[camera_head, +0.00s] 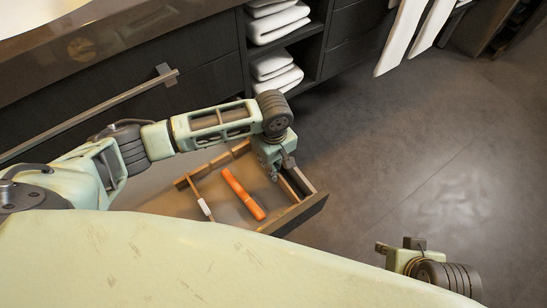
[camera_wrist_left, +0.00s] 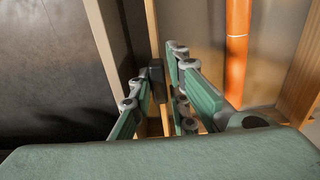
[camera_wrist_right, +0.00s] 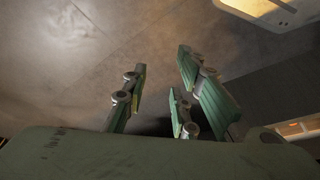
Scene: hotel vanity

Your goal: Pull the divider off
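An open drawer (camera_head: 300,212) stands out from the dark vanity, with thin wooden boards inside. My left gripper (camera_head: 276,166) reaches down into its right part. In the left wrist view its fingers (camera_wrist_left: 165,85) stand close on both sides of a thin upright wooden divider (camera_wrist_left: 151,25), with almost no gap left, so they look shut on it. The divider stands upright in the drawer; its lower part is hidden by the fingers. My right gripper (camera_head: 388,247) is low at the right, away from the drawer; in the right wrist view its fingers (camera_wrist_right: 160,90) are apart and empty.
An orange stick-shaped item (camera_head: 243,194) lies in the drawer compartment left of my left gripper, with a small white item (camera_head: 204,207) further left. Folded white towels (camera_head: 277,22) fill shelves behind. The dark floor (camera_head: 440,130) to the right is clear.

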